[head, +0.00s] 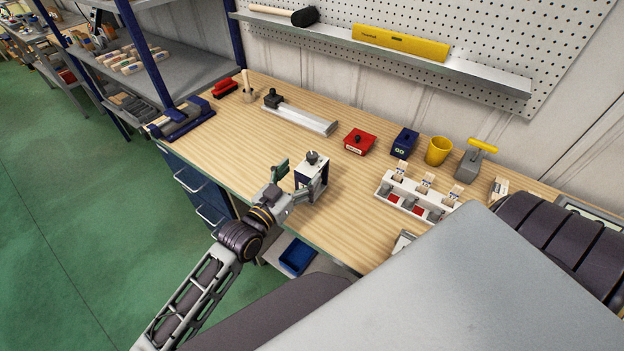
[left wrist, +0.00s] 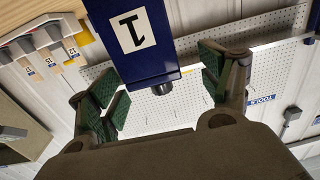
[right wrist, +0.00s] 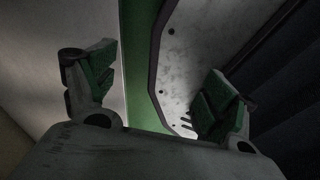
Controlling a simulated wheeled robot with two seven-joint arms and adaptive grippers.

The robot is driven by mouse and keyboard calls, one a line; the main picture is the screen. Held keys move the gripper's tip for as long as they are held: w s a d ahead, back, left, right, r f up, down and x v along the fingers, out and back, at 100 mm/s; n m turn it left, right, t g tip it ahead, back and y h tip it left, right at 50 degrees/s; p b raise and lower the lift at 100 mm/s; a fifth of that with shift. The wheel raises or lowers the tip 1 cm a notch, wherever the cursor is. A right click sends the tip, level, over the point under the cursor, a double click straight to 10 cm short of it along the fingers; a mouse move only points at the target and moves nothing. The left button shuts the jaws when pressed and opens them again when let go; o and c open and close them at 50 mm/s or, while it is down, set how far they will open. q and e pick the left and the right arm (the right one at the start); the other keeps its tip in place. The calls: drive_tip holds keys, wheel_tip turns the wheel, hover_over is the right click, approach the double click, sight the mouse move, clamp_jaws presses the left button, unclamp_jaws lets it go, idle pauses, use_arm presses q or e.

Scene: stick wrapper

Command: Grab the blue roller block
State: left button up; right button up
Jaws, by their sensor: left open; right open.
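A dark blue block (head: 308,172) with a round dark knob on top stands near the front edge of the wooden bench. My right gripper (right wrist: 148,85) is open and empty in the right wrist view. It is hidden in the head view.
A blue GO block (head: 404,143), a red block (head: 359,141), a yellow cup (head: 438,151) and a white slotted tray (head: 415,207) stand farther right on the bench (head: 240,137). A metal rail (head: 300,117) lies behind.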

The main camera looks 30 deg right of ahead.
sight(310, 166)
use_arm(q)
drive_tip(key=shift+d, duration=0.15)
drive_tip(key=shift+w+d+b, duration=0.15)
drive_tip(key=shift+d+b, duration=0.1)
drive_tip(key=shift+d, duration=0.45)
drive_tip(key=shift+w+d+b, duration=0.1)
drive_tip(key=shift+d+b, duration=0.1)
drive_tip(key=shift+d, duration=0.45)
drive_tip(key=shift+w+d+b, duration=0.3)
drive_tip(key=shift+d, duration=0.3)
drive_tip(key=shift+w+d, duration=0.15)
drive_tip(key=shift+d, duration=0.2)
use_arm(e)
drive_tip(key=shift+w+d+f, duration=0.15)
drive_tip(key=shift+d+f, duration=0.7)
drive_tip(key=shift+d, duration=0.1)
drive_tip(key=shift+a, duration=0.1)
